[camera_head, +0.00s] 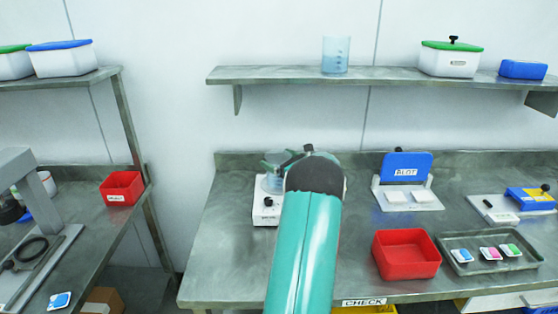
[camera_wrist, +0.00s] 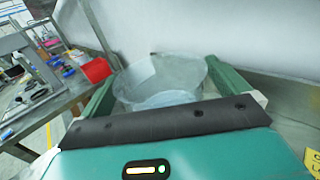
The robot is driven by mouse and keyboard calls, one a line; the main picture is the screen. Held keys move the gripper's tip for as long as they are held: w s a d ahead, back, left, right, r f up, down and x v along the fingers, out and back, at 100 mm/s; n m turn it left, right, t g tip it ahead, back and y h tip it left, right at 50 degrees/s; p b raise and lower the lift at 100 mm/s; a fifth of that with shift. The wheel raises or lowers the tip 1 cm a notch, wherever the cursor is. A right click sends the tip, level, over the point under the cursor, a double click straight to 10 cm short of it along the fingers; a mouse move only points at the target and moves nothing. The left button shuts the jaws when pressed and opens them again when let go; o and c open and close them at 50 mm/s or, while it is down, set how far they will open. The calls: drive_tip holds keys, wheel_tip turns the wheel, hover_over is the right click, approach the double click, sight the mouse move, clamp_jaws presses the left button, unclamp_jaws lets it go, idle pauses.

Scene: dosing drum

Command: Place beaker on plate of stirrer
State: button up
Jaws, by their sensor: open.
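A clear beaker (camera_wrist: 165,78) with bluish content sits between the two green fingers of my gripper (camera_wrist: 170,88) in the wrist view. The fingers are open, one on each side of it; whether either touches the glass I cannot tell. In the head view the beaker (camera_head: 271,183) appears upright on or just over the plate of the white stirrer (camera_head: 264,212), partly hidden by my gripper (camera_head: 283,160) and arm. The contact between beaker and plate is hard to make out.
Another beaker (camera_head: 336,56) stands on the wall shelf (camera_head: 290,75). A blue holder (camera_head: 406,167), a red bin (camera_head: 405,254) and a metal tray (camera_head: 490,263) with small packs lie right of my arm. The bench front left of the stirrer is clear.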

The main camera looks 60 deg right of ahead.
drive_tip(key=shift+r, duration=0.2)
drive_tip(key=v, duration=1.2)
